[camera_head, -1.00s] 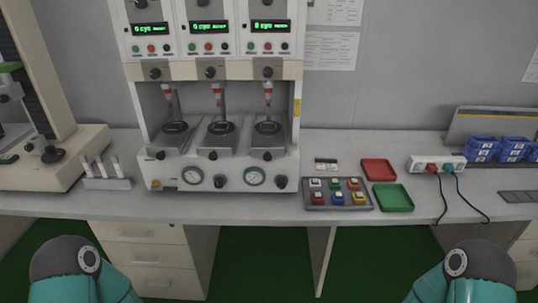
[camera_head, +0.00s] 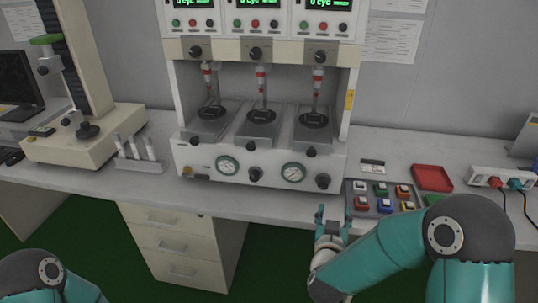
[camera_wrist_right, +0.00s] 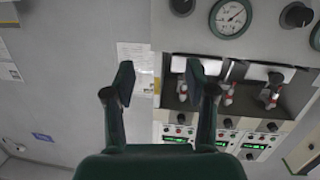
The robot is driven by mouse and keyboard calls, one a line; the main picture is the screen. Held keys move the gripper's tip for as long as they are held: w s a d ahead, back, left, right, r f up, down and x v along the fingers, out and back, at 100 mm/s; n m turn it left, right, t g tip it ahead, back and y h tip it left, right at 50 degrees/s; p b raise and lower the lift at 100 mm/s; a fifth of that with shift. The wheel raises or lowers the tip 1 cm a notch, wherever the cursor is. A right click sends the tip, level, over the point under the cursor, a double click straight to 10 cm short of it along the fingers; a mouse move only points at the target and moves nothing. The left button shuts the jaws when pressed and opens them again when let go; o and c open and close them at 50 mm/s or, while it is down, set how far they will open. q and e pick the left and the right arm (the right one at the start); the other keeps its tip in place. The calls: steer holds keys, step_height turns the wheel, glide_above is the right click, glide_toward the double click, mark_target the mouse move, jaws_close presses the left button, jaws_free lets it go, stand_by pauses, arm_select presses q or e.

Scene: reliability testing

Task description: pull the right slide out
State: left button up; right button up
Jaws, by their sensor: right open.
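The test machine has three slides side by side. The right slide (camera_head: 313,130) is a grey plate with a dark round disc on it and a black knob (camera_head: 310,152) at its front edge. It sits inside its bay, under a red-and-white plunger (camera_head: 319,75). My right gripper (camera_head: 333,213) is open and empty, in front of the machine's lower right corner, below the slide and apart from it. In the right wrist view the open fingers (camera_wrist_right: 160,85) show with nothing between them, and the machine appears upside down beyond. Only part of my left arm shows; its gripper is out of view.
Gauges (camera_head: 293,172) and knobs (camera_head: 323,181) line the front panel. A stand with white pegs (camera_head: 138,165) is at left.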

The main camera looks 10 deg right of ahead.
step_height(320, 180, up, 3)
steer(key=w+a+t, duration=0.1)
steer(key=w+a, duration=0.1)
steer(key=a, duration=0.1)
arm_select(q)
steer(key=shift+w+d+r+p, duration=0.15)
steer(key=shift+r+p, duration=0.2)
steer(key=shift+p, duration=0.2)
steer(key=shift+w+d+r+p, duration=0.1)
steer(key=shift+w+r+p, duration=0.05)
steer(key=shift+r+p, duration=0.3)
arm_select(e)
steer(key=t+y, duration=0.1)
glide_toward(312, 154)
steer(key=x, duration=0.9)
steer(key=shift+w, duration=0.25)
arm_select(q)
steer(key=shift+f, duration=0.1)
steer(key=shift+a, duration=0.1)
arm_select(e)
steer(key=shift+r, duration=0.1)
jaws_close()
